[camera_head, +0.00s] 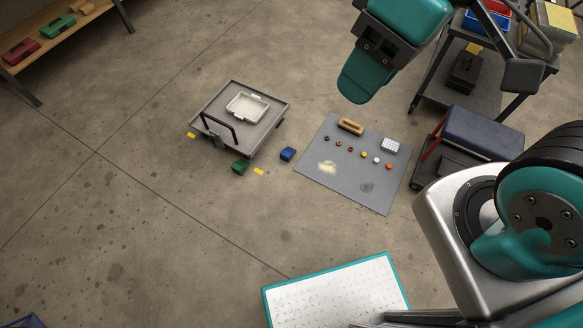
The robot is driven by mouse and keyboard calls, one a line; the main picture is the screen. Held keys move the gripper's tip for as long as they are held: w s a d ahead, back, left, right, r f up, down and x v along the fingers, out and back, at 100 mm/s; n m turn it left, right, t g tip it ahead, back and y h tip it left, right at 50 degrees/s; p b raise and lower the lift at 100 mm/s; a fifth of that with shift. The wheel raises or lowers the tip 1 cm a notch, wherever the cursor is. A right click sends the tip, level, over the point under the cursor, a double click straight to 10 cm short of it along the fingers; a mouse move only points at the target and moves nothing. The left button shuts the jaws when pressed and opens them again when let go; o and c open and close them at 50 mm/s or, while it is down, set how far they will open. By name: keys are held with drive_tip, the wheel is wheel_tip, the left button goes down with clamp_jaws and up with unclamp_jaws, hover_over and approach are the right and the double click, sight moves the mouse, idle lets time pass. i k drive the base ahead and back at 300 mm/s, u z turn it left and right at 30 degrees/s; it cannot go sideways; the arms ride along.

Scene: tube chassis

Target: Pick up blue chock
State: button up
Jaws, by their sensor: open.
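The blue chock (287,154) is a small blue block on the concrete floor. It lies just right of the grey wheeled platform's near right corner and left of the grey mat. A green chock (240,167) lies to its left, close to the platform's near edge. My gripper (367,82), teal with a dark bracket, hangs at the top of the view, up and right of the blue chock and well apart from it. It is open, and I see nothing held in it. Its far side is hidden by its own body.
The grey platform (212,107) carries a white tray (231,101). The grey mat (330,190) bears a brush and several small parts. A padded stool (480,132) and a dark cart stand at right. A shelf (45,57) stands at upper left.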

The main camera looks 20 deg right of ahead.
sight(287, 153)
drive_tip(key=u, duration=0.45)
drive_tip(key=i, duration=1.35)
drive_tip(key=z, duration=0.2)
